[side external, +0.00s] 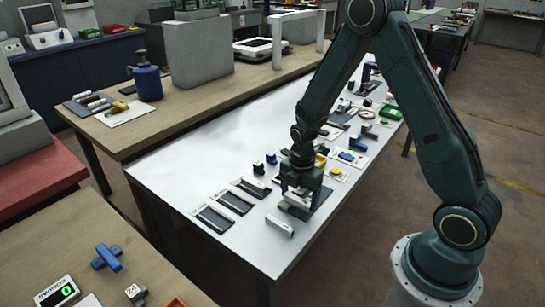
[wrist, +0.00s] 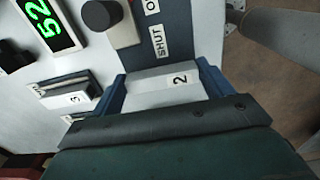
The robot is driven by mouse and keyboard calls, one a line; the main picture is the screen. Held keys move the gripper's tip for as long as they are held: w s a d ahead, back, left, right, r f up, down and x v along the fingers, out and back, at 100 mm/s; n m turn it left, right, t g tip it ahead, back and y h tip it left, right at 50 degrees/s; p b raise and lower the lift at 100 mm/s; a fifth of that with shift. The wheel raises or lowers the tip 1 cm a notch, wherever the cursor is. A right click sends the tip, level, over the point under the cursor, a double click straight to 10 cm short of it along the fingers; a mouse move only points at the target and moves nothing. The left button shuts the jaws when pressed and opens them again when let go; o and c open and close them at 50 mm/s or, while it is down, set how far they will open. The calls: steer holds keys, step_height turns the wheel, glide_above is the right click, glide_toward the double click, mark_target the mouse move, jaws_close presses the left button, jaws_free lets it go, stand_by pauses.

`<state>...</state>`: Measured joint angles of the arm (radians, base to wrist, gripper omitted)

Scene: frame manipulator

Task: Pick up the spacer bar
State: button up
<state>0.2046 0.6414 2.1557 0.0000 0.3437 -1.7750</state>
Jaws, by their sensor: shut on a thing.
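My gripper (side external: 299,190) is low over the white table, pointing down. Its blue fingers (wrist: 165,84) are shut on a pale grey bar marked "2", which I take as the spacer bar (wrist: 160,80). The bar spans from finger to finger in the wrist view. In the side view the spacer bar (side external: 297,199) shows as a light piece between the fingers, just above or on a dark plate (side external: 322,197). I cannot tell whether it touches the plate. Another pale bar (side external: 280,226) lies loose near the front table edge.
Several dark flat frames (side external: 213,218) lie left of my gripper. The wrist view shows a piece marked "3" (wrist: 72,98), a green digit display (wrist: 45,25), and a panel marked "SHUT" (wrist: 158,40) with a dark knob (wrist: 97,14). The white table's left part (side external: 200,160) is clear.

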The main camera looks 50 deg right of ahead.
step_height(320, 180, up, 19)
stand_by(0.6)
steer(key=shift+f, duration=0.1)
stand_by(0.5)
steer(key=shift+w+a+f+m, duration=0.6)
steer(key=shift+a+f+m, duration=0.65)
steer(key=shift+f+m, duration=1.4)
steer(key=shift+w+a+f+m, duration=0.6)
steer(key=shift+a+f+m, duration=1.05)
steer(key=shift+m, duration=1.7)
steer(key=shift+w+a+f+m, duration=0.6)
steer(key=shift+a+f+m, duration=0.3)
steer(key=shift+f+m, duration=1.95)
steer(key=shift+r, duration=0.2)
steer(key=w+a+r+n, duration=0.1)
steer(key=w+r+n, duration=0.1)
steer(key=w+r, duration=0.3)
steer(key=w+a+r+n, duration=0.1)
steer(key=w+r+n, duration=0.1)
steer(key=w+r, duration=0.4)
step_height(320, 180, up, 5)
steer(key=shift+w, duration=0.25)
